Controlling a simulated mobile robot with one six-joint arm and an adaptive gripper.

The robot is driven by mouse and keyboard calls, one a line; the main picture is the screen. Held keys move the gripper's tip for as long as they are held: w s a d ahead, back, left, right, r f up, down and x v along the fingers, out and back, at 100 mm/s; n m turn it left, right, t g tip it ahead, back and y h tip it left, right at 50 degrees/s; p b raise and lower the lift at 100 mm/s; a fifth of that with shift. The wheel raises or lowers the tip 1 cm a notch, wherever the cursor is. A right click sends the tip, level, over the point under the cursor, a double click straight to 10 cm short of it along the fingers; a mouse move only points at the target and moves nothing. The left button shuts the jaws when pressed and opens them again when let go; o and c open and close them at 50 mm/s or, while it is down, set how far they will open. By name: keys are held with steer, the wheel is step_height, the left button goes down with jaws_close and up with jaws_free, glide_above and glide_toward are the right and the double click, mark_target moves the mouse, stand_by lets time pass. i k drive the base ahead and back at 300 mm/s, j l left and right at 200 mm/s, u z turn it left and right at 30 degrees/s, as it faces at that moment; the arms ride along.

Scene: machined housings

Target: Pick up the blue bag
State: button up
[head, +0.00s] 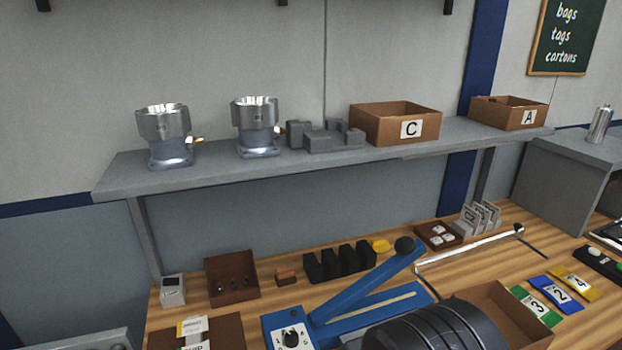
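The blue bag (556,293) is a flat blue packet with a white label marked 2. It lies on the wooden bench at the lower right of the head view, between a green packet (537,306) marked 3 and a yellow packet (571,282) marked 4. Nothing covers it. A dark, ribbed, rounded shape at the bottom centre looks like part of my arm. The fingers of my gripper do not show, so its place relative to the bag cannot be seen.
An open cardboard box (540,335) stands just left of the packets. A blue lever device (365,300) and a metal bar (470,247) lie further left and behind. A shelf (225,172) with metal housings and cartons overhangs the bench's back. A black device (603,261) sits right of the packets.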

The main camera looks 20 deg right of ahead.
mark_target(570, 305)
steer(key=z, duration=2.2)
steer(key=u, duration=0.65)
steer(key=i+l+u, duration=0.4)
steer(key=l+u, duration=0.2)
steer(key=l, duration=0.2)
steer(key=i+l+u, duration=0.15)
steer(key=l+u, duration=0.15)
steer(key=l, duration=0.2)
steer(key=i+l+u, duration=0.1)
steer(key=l+u, duration=0.2)
steer(key=l, duration=0.2)
steer(key=l+u, duration=0.25)
steer(key=l, duration=0.25)
steer(key=i+l, duration=0.1)
steer(key=l, duration=1.1)
